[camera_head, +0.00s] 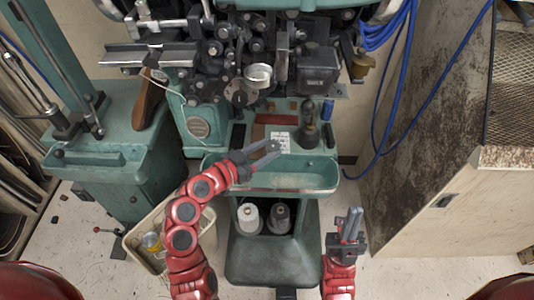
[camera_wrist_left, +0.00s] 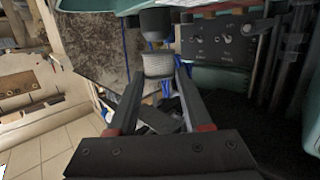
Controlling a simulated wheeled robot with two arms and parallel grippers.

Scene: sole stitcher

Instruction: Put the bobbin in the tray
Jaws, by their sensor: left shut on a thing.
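My left gripper (camera_head: 276,155) is above the green tray (camera_head: 320,186) at the front of the machine. In the left wrist view its two fingers (camera_wrist_left: 161,78) are shut on a light grey cylinder, which I take for the bobbin (camera_wrist_left: 158,65). The bobbin is hard to make out in the head view. I cannot tell the exact height of the gripper above the tray. My right gripper (camera_head: 350,222) points upward at the lower right, away from the tray. Its fingers look close together, but whether they are shut is unclear.
A white cone spool (camera_head: 248,217) and a grey cone spool (camera_head: 278,218) stand in the opening below the tray. A dark-knobbed tool (camera_head: 310,130) and a blue cylinder (camera_head: 328,110) stand behind the tray. A bin (camera_head: 150,222) is at lower left. Blue cables (camera_head: 392,100) hang at right.

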